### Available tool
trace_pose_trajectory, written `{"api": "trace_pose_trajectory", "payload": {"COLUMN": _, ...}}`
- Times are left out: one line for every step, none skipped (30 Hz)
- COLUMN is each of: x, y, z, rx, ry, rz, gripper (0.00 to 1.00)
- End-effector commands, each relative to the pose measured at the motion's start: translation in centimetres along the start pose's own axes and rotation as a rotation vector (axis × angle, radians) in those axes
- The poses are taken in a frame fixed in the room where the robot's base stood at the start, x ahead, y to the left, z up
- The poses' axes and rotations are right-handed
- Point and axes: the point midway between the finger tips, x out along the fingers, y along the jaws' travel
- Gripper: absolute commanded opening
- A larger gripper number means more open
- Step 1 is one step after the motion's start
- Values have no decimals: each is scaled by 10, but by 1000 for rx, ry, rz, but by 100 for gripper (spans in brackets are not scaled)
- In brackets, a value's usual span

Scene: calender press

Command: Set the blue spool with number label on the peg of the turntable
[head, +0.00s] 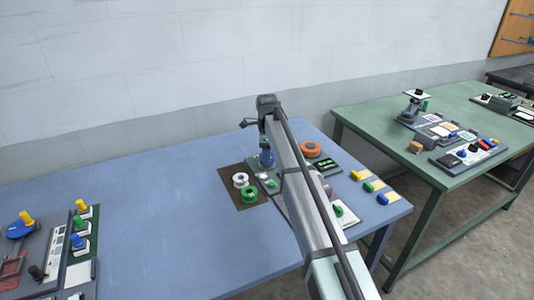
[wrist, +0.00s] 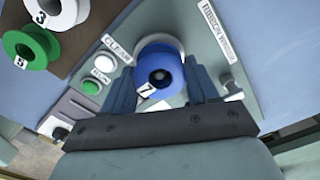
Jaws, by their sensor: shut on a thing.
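The blue spool with a "7" label (wrist: 155,80) is between the blue fingers of my gripper (wrist: 163,78), which is shut on it. In the head view the blue spool (head: 266,159) shows below my gripper (head: 264,153). In the wrist view a pale round disc (wrist: 160,43), apparently the turntable, shows behind the spool's upper edge on the grey panel. The spool covers most of the disc. The spool's centre hole looks dark, and I cannot tell whether the peg is in it or how high the spool is.
A white spool (head: 240,180) and a green spool (head: 249,195) stand on a brown mat (head: 230,174) to the left. An orange spool (head: 311,149) lies behind my arm. The panel has a green button (wrist: 91,88) and a knob (wrist: 60,134).

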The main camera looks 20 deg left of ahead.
Motion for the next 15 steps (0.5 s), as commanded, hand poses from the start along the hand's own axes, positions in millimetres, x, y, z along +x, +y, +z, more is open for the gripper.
{"api": "trace_pose_trajectory", "payload": {"x": 0, "y": 0, "z": 0, "rx": 0, "ry": 0, "rz": 0, "gripper": 20}}
{"api": "trace_pose_trajectory", "payload": {"x": 0, "y": 0, "z": 0, "rx": 0, "ry": 0, "rz": 0, "gripper": 20}}
{"api": "trace_pose_trajectory", "payload": {"x": 0, "y": 0, "z": 0, "rx": 0, "ry": 0, "rz": 0, "gripper": 20}}
{"api": "trace_pose_trajectory", "payload": {"x": 0, "y": 0, "z": 0, "rx": 0, "ry": 0, "rz": 0, "gripper": 20}}
{"api": "trace_pose_trajectory", "payload": {"x": 0, "y": 0, "z": 0, "rx": 0, "ry": 0, "rz": 0, "gripper": 20}}
{"api": "trace_pose_trajectory", "payload": {"x": 0, "y": 0, "z": 0, "rx": 0, "ry": 0, "rz": 0, "gripper": 20}}
{"api": "trace_pose_trajectory", "payload": {"x": 0, "y": 0, "z": 0, "rx": 0, "ry": 0, "rz": 0, "gripper": 19}}
{"api": "trace_pose_trajectory", "payload": {"x": 0, "y": 0, "z": 0, "rx": 0, "ry": 0, "rz": 0, "gripper": 19}}
{"api": "trace_pose_trajectory", "payload": {"x": 0, "y": 0, "z": 0, "rx": 0, "ry": 0, "rz": 0, "gripper": 19}}
{"api": "trace_pose_trajectory", "payload": {"x": 0, "y": 0, "z": 0, "rx": 0, "ry": 0, "rz": 0, "gripper": 19}}
{"api": "trace_pose_trajectory", "payload": {"x": 0, "y": 0, "z": 0, "rx": 0, "ry": 0, "rz": 0, "gripper": 19}}
{"api": "trace_pose_trajectory", "payload": {"x": 1, "y": 0, "z": 0, "rx": 0, "ry": 0, "rz": 0, "gripper": 19}}
{"api": "trace_pose_trajectory", "payload": {"x": 2, "y": 0, "z": 0, "rx": 0, "ry": 0, "rz": 0, "gripper": 19}}
{"api": "trace_pose_trajectory", "payload": {"x": 2, "y": 0, "z": 0, "rx": 0, "ry": 0, "rz": 0, "gripper": 19}}
{"api": "trace_pose_trajectory", "payload": {"x": 3, "y": 0, "z": 0, "rx": 0, "ry": 0, "rz": 1, "gripper": 19}}
